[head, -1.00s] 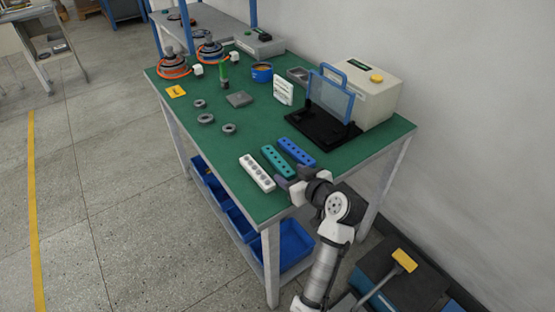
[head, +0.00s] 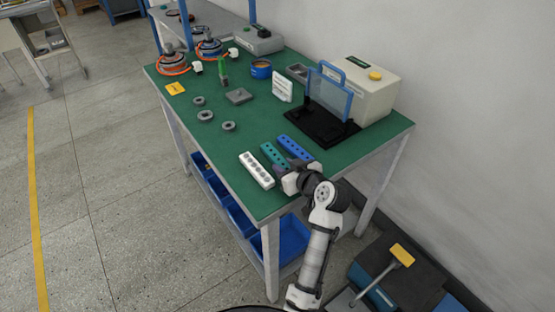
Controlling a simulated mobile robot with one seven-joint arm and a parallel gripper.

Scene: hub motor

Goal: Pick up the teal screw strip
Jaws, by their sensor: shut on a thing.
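The teal screw strip (head: 270,152) lies on the green table top near its front edge, between a white strip (head: 257,170) on its left and a blue strip (head: 295,148) on its right. My gripper (head: 284,169) is at the near end of the teal strip and is shut on it. The gripper and wrist hide that near end and the fingertips' exact contact. I see no clear gap between the strip and the table.
A machine with a blue-framed guard (head: 329,92) and black base stands behind the strips, to the right. The table (head: 200,144) has clear room between the rings and strips.

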